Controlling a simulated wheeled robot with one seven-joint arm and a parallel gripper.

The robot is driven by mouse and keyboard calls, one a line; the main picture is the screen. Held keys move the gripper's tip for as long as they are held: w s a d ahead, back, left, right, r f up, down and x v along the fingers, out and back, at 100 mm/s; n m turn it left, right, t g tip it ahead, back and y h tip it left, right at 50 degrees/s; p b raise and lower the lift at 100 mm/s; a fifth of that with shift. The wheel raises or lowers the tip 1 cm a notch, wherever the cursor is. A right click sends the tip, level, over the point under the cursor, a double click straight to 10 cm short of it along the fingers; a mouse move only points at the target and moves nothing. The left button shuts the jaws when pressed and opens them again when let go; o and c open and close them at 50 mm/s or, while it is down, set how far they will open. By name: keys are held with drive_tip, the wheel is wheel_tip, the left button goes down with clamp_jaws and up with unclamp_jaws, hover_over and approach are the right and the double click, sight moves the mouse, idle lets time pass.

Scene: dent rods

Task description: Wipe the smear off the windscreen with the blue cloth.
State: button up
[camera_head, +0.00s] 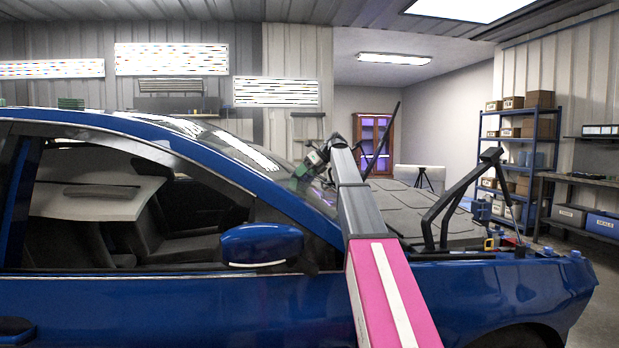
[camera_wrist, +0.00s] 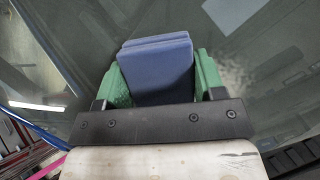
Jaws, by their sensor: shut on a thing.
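The blue cloth (camera_wrist: 158,72) is a folded pad between the green fingers of my gripper (camera_wrist: 160,80), which are shut on it. It lies over the windscreen (camera_wrist: 60,55); I cannot tell whether it touches the glass. A faint, mottled, lighter patch (camera_wrist: 238,72) shows on the glass just right of the gripper; it may be the smear or part of it. In the head view my gripper (camera_head: 308,168) is at the windscreen (camera_head: 238,148) of the blue car, near its lower side edge. The cloth cannot be made out there.
The blue door mirror (camera_head: 262,245) sticks out below and left of my arm. Bright lamp reflections (camera_wrist: 228,12) lie on the glass. A blue shelf rack (camera_head: 520,150) stands at the back right.

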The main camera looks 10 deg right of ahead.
sight(313, 184)
drive_tip(key=shift+a+r, duration=0.15)
drive_tip(key=shift+w, duration=1.2)
drive_tip(key=shift+w+d+f, duration=0.1)
drive_tip(key=shift+d+f, duration=0.45)
drive_tip(key=shift+d, duration=0.45)
drive_tip(key=shift+d+f, duration=0.6)
drive_tip(key=shift+d, duration=0.45)
drive_tip(key=shift+w+d+f, duration=0.1)
drive_tip(key=shift+d+f, duration=0.45)
drive_tip(key=shift+d, duration=0.45)
